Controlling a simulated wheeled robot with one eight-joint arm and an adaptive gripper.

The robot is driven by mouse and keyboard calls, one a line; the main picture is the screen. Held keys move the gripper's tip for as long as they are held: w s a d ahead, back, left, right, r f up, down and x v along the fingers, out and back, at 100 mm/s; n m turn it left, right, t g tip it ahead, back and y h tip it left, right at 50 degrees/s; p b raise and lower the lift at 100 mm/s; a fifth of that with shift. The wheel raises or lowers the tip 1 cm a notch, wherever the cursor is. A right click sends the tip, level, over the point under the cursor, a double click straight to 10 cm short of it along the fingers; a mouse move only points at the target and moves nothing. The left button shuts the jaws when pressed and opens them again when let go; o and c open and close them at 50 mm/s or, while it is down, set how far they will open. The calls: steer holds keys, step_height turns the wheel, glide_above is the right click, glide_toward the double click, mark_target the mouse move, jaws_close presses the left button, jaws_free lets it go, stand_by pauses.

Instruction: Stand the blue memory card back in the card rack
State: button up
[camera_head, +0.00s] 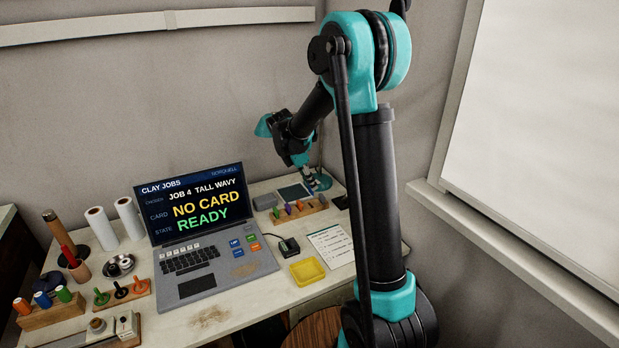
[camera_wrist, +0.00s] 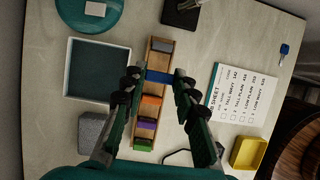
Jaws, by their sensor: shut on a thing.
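The blue memory card (camera_wrist: 159,77) is between the fingertips of my gripper (camera_wrist: 158,80), which is shut on it. In the wrist view the card lies crosswise over the wooden card rack (camera_wrist: 164,62), in line with a gap between the grey card (camera_wrist: 162,45) and the orange card (camera_wrist: 151,102). It looks wider than the racked cards. I cannot tell whether it is seated or just above the rack. Purple (camera_wrist: 147,124) and green (camera_wrist: 143,143) cards stand farther along. In the head view the rack (camera_head: 300,214) is at the desk's back right; the blue card is not clear there.
A dark square tray (camera_wrist: 98,70) and a grey block (camera_wrist: 93,128) lie beside the rack. A job sheet (camera_wrist: 243,93) and a yellow dish (camera_wrist: 248,153) lie on its other side. The laptop (camera_head: 200,222) reads "NO CARD", "READY". A teal disc (camera_wrist: 90,12) is near the rack's end.

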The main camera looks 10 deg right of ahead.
steer(key=shift+f, duration=2.2)
steer(key=shift+f, duration=0.25)
steer(key=shift+f, duration=0.35)
steer(key=shift+f, duration=0.3)
steer(key=o, duration=0.9)
steer(key=shift+o, duration=0.2)
steer(key=shift+o, duration=1.3)
